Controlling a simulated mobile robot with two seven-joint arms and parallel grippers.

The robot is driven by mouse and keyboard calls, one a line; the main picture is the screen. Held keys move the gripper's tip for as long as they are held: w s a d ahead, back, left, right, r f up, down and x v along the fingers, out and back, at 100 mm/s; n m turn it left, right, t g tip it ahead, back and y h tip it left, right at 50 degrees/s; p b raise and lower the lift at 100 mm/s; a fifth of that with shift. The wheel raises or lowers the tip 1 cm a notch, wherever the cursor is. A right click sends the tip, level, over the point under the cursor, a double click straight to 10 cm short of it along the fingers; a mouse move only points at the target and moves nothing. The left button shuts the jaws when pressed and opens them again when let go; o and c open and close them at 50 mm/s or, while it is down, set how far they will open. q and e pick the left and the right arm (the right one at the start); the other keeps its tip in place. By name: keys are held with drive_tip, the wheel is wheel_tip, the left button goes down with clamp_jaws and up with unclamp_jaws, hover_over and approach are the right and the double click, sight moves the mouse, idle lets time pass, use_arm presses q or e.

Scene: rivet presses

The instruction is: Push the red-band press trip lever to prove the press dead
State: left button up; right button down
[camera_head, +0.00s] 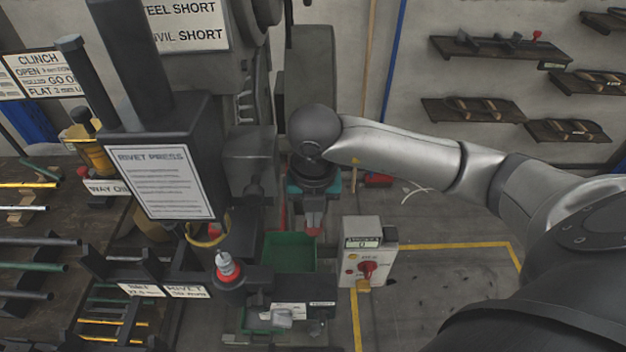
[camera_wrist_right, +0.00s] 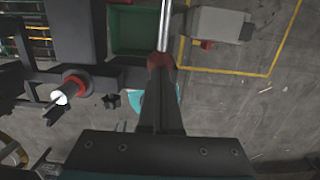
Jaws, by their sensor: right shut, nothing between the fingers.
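The rivet press (camera_head: 240,160) stands at the centre-left, with a red band (camera_head: 229,276) around its small post. The band also shows in the right wrist view (camera_wrist_right: 76,84). My right gripper (camera_head: 313,226) points down in front of the press, right of the green bin (camera_head: 289,252). In the right wrist view my gripper (camera_wrist_right: 161,62) is shut, with red at its tips. A bright metal rod (camera_wrist_right: 165,25) runs away from the tips, perhaps the trip lever. Whether they touch is unclear. My left gripper is not in view.
A grey switch box (camera_head: 362,252) with a red rotary handle (camera_head: 367,270) stands just right of the gripper. A sign board (camera_head: 165,183) hangs on the press front. Floor inside the yellow line (camera_head: 450,246) at right is clear. Wall shelves (camera_head: 500,47) are behind.

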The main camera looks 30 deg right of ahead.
drive_tip(key=shift+f+b, duration=0.65)
drive_tip(key=shift+f, duration=0.25)
drive_tip(key=shift+f+b, duration=0.5)
drive_tip(key=shift+r, duration=0.15)
drive_tip(key=r+p, duration=0.1)
drive_tip(key=s+a+r+p, duration=0.1)
drive_tip(key=r+p, duration=0.1)
drive_tip(key=s+r+p, duration=0.1)
drive_tip(key=r+p, duration=0.1)
drive_tip(key=shift+s+a, duration=0.2)
idle(0.4)
